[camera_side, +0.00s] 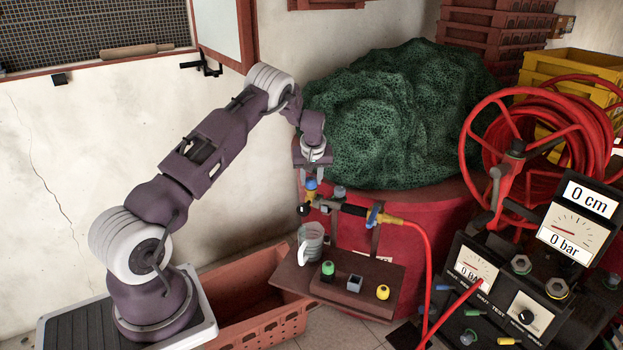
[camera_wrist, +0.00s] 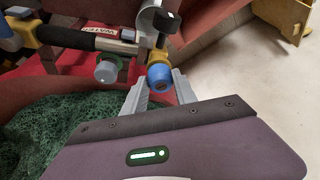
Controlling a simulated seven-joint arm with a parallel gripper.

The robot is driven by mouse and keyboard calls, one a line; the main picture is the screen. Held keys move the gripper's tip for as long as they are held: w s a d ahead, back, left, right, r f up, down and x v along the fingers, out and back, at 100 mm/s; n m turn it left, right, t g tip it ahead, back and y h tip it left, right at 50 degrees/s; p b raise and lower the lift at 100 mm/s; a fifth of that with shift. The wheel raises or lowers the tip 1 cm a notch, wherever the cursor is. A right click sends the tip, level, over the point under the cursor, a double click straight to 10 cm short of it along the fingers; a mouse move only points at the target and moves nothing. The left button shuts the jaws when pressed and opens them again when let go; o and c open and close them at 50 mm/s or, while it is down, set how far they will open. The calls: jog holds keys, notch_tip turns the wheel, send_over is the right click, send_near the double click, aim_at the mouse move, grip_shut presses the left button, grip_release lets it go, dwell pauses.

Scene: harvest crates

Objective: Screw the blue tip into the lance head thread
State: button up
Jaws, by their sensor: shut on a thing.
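The blue tip (camera_wrist: 159,78) is between the two fingers of my gripper (camera_wrist: 161,91) in the wrist view, and my gripper is shut on it. A yellow collar (camera_wrist: 158,59) of the lance head is directly against the tip. The thread itself is hidden, so I cannot tell how far the tip is engaged. The lance (camera_side: 345,208) is a black bar held on a stand, with a yellow and blue coupling at its right end.
A brown board (camera_side: 350,290) holds a green piece (camera_side: 327,268), a grey block (camera_side: 354,283) and a yellow piece (camera_side: 383,292). A clear jug (camera_side: 310,240) stands below the lance. A grey knob (camera_wrist: 106,71) is close beside my fingers. A red hose (camera_side: 428,260) hangs right.

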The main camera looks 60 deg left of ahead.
jog(key=shift+s+a+m+t+h, duration=0.15)
jog(key=shift+m+t, duration=0.15)
jog(key=shift+m, duration=0.55)
jog(key=shift+d+m+t+h, duration=0.15)
jog(key=shift+m+t, duration=0.15)
jog(key=shift+m, duration=0.55)
jog(key=shift+a, duration=0.1)
jog(key=shift+s+a+m+t+h, duration=0.1)
jog(key=shift+m+t+h, duration=0.15)
jog(key=shift+m, duration=0.4)
jog(key=shift+s+a+m+t+h, duration=0.15)
jog(key=shift+m+h, duration=0.1)
jog(key=shift+m, duration=0.4)
jog(key=shift+w+d+m, duration=0.15)
jog(key=shift+m, duration=0.55)
jog(key=shift+m+h, duration=0.4)
jog(key=shift+m, duration=0.2)
jog(key=shift+f, duration=0.1)
